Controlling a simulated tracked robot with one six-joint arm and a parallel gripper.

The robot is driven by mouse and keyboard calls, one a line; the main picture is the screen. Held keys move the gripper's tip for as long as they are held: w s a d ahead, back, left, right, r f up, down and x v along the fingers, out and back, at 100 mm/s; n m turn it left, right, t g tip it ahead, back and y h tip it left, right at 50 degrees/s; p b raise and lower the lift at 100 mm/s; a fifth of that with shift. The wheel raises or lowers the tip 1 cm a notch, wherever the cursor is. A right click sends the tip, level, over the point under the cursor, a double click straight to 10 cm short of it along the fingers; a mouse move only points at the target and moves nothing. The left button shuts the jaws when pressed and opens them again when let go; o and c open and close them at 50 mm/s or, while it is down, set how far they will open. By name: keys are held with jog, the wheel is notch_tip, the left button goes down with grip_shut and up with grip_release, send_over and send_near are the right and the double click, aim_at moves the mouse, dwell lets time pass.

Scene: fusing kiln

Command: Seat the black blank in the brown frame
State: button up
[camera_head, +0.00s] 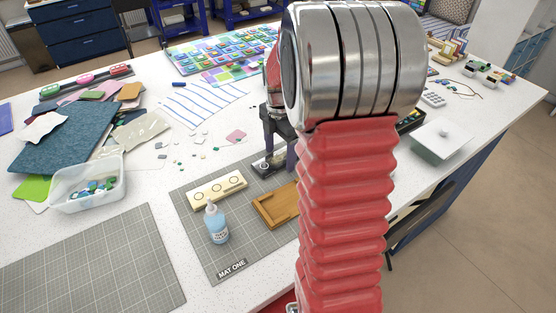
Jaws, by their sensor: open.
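The brown frame (272,207) lies on the grey cutting mat marked MAT ONE; its right part is hidden behind my arm. A small dark piece with a round mark, seemingly the black blank (264,166), lies near the back of that mat, behind the frame. My gripper (278,157) is open and points down right at this dark piece, its fingers partly overlapping it in the picture. I cannot tell whether the fingers touch it. My red arm hides the area to the right.
A cream block with round marks (218,190) and a blue bottle (217,225) stand left of the frame. A clear tub of glass pieces (88,190) and coloured sheets lie further left. A second grid mat (90,265) at front left is empty.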

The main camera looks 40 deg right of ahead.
jog(key=shift+c, duration=0.3)
jog(key=c, duration=1.4)
